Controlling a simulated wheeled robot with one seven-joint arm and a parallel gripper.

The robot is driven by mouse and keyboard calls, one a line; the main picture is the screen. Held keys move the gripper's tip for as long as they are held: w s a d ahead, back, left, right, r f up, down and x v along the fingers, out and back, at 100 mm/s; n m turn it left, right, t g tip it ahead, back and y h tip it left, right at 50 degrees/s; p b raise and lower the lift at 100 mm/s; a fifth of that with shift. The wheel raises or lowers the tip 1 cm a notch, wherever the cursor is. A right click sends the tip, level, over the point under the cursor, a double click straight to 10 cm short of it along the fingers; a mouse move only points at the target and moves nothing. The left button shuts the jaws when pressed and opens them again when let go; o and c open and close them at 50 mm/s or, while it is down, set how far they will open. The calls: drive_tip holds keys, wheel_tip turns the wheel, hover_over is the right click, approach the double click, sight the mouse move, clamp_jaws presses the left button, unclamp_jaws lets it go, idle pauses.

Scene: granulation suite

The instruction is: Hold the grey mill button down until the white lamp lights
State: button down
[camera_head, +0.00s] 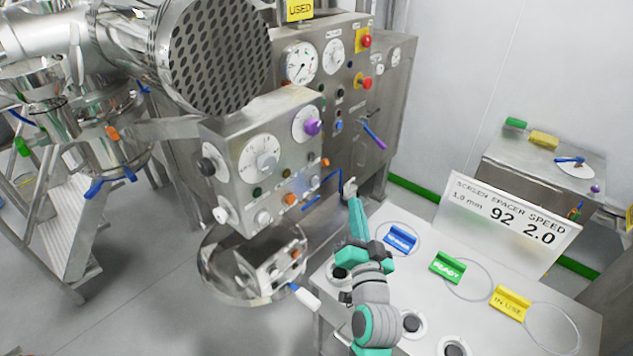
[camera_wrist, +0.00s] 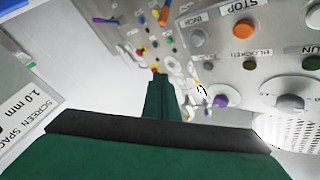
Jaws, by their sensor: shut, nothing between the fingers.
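My gripper (camera_head: 355,203) is shut and empty, with green fingers pointing up beside the right edge of the steel control box (camera_head: 278,125). Its fingers also show in the wrist view (camera_wrist: 163,92). In the wrist view a grey button (camera_wrist: 197,38) sits beside the orange STOP button (camera_wrist: 243,28). I cannot read which grey one is the mill button. The fingers appear apart from the buttons. I see no lit white lamp.
A purple knob (camera_head: 312,127) and a dial (camera_head: 265,158) project from the box. A metal bowl (camera_head: 215,262) stands below it. The white table (camera_head: 425,290) bears blue, green and yellow tags and a sign (camera_head: 505,222). A blue lever (camera_head: 325,200) hangs near my fingers.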

sight(314, 182)
drive_tip(key=w+a, duration=0.5)
drive_tip(key=a, duration=0.2)
idle(0.6)
drive_tip(key=shift+w+a+f, duration=0.1)
drive_tip(key=shift+w, duration=0.1)
drive_tip(key=shift+s, duration=0.2)
drive_tip(key=shift+w, duration=0.15)
idle(0.4)
idle(0.6)
drive_tip(key=shift+a, duration=0.1)
